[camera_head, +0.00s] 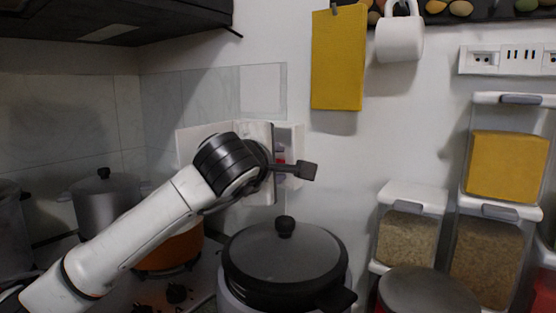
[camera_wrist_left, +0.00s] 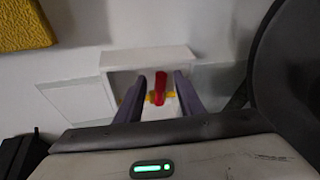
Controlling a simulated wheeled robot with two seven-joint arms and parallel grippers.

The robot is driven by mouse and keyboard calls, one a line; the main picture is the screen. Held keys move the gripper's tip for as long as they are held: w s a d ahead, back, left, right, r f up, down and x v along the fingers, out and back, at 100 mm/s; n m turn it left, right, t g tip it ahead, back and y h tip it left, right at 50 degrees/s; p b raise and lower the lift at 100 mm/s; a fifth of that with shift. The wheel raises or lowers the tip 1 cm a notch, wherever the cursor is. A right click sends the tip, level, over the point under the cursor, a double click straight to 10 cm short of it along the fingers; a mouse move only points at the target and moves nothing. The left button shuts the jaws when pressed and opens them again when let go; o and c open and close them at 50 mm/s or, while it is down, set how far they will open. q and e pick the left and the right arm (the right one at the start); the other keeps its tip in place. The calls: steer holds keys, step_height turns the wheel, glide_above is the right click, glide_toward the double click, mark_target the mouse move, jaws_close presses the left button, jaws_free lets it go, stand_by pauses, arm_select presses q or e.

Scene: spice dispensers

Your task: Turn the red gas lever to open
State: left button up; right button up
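The red gas lever (camera_wrist_left: 159,86) shows in the left wrist view inside a white wall box (camera_wrist_left: 118,59), with yellow parts (camera_wrist_left: 170,95) around its lower end. My left gripper (camera_wrist_left: 160,78) is open, with one finger on each side of the lever in that view. Gaps show between the lever and both fingers; I cannot tell how deep the fingers reach. In the head view, my left gripper (camera_head: 300,169) is at the wall box (camera_head: 297,137), and only a small bit of red (camera_head: 281,159) shows behind it. My right gripper is in neither view.
A dark pot with a lid (camera_head: 285,256) stands below my left gripper. An orange pot (camera_head: 170,249) is on the stove behind my left arm. A yellow board (camera_head: 338,60) and a white mug (camera_head: 400,38) hang above right. Clear containers (camera_head: 408,235) stand at right.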

arm_select(q)
steer(key=shift+w+d+f, duration=0.1)
steer(key=shift+w+f, duration=0.05)
steer(key=shift+w, duration=0.4)
